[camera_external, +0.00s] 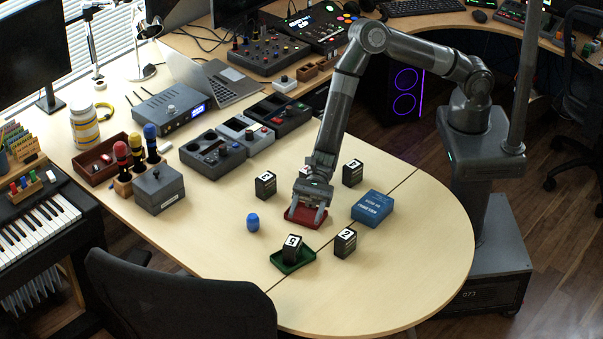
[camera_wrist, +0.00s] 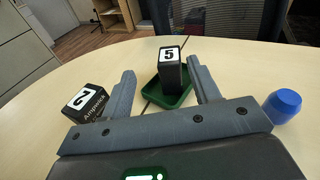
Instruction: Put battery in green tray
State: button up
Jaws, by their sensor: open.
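The green tray (camera_external: 284,268) lies on the table near its front edge. A black block-shaped battery with a white 5 label (camera_external: 292,247) stands in it. The wrist view shows this battery (camera_wrist: 170,73) upright in the green tray (camera_wrist: 171,103), beyond and between my fingers. My gripper (camera_external: 308,210) is open and points down over the red tray (camera_external: 303,222); its fingers (camera_wrist: 165,92) show nothing held between them. A similar block labelled 2 (camera_external: 345,244) stands right of the green tray, and left of my fingers in the wrist view (camera_wrist: 88,103).
More black numbered blocks stand behind my gripper, at left (camera_external: 265,186) and right (camera_external: 352,173). A blue box (camera_external: 372,209) lies to the right and a blue cylinder (camera_external: 253,223) to the left. The table's front right is clear. A chair (camera_external: 180,300) stands at the front left.

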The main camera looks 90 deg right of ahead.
jog(key=s+d+r+n+g+h, duration=0.2)
jog(key=s+d+r+n+g, duration=0.1)
jog(key=s+d+r+n, duration=0.55)
jog(key=s+d+r+n+g+h, duration=0.25)
jog(key=s+d+r+n, duration=0.3)
jog(key=r, duration=0.65)
jog(key=s+d+r+n+t+h, duration=0.2)
jog(key=s+d+h, duration=0.1)
jog(key=s+d, duration=0.4)
jog(key=s+d+r+n+t+h, duration=0.1)
jog(key=s+d, duration=0.5)
jog(key=d, duration=0.7)
jog(key=s+d+r+n+t+h, duration=0.2)
jog(key=s+d+r+n+h, duration=0.1)
jog(key=s+d+h, duration=0.4)
jog(key=d+r, duration=0.1)
jog(key=d, duration=0.2)
jog(key=shift+s+r+n+t, duration=0.3)
jog(key=shift+r+t, duration=0.05)
jog(key=shift+r, duration=0.05)
